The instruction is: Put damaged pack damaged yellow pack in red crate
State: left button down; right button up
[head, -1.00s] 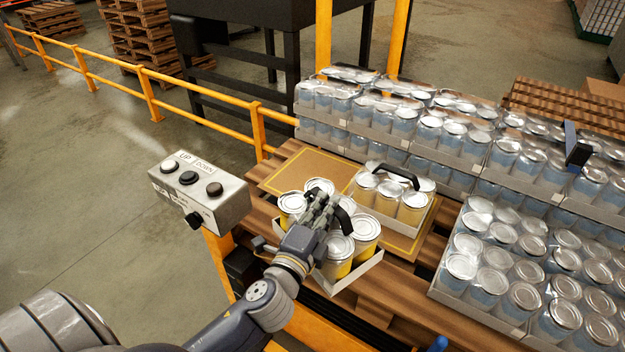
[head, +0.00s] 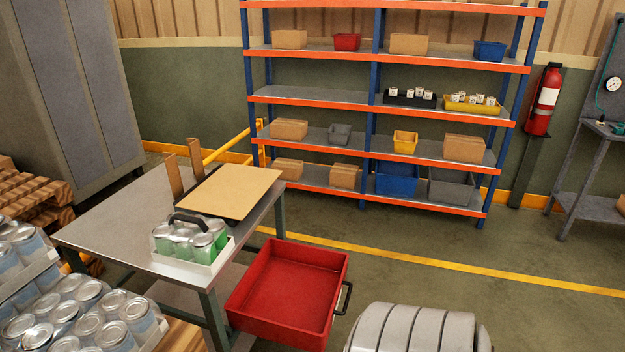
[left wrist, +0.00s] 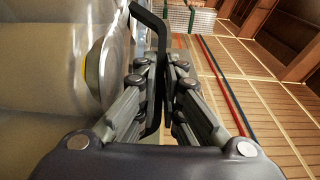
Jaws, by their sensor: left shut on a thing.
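In the left wrist view my left gripper (left wrist: 161,85) is shut on the black handle (left wrist: 153,25) of a pack. The damaged yellow pack (left wrist: 92,72) shows there only as blurred, film-wrapped cans at the left, with a bit of yellow at one can's rim. Neither this pack nor my left gripper is in the head view now. The red crate (head: 340,288) stands at the bottom middle of the head view, right of the table. It is open on top and empty, with a black handle on its right side. My right gripper is not in view.
A grey table (head: 92,232) holds a green can pack (head: 200,245) and a tan board (head: 232,192). Trays of blue cans (head: 75,315) fill the lower left. A shelf rack (head: 385,150) stands behind. The floor (head: 520,265) right of the crate is clear.

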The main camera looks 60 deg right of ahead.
aim_at(303, 288)
jog(key=l+z, duration=0.7)
jog(key=z, duration=0.15)
jog(key=l+z, duration=0.15)
jog(key=l, duration=0.3)
jog(key=i+l+z, duration=0.15)
jog(key=l, duration=0.3)
jog(key=i+l+z, duration=0.1)
jog(key=l, duration=0.3)
jog(key=i+l+z, duration=0.15)
jog(key=l, duration=0.3)
jog(key=i+l, duration=0.1)
jog(key=l, duration=0.25)
jog(key=i+l, duration=0.15)
jog(key=l, duration=0.15)
jog(key=i+l, duration=0.1)
jog(key=l, duration=0.25)
jog(key=i+l, duration=0.15)
jog(key=l, duration=0.2)
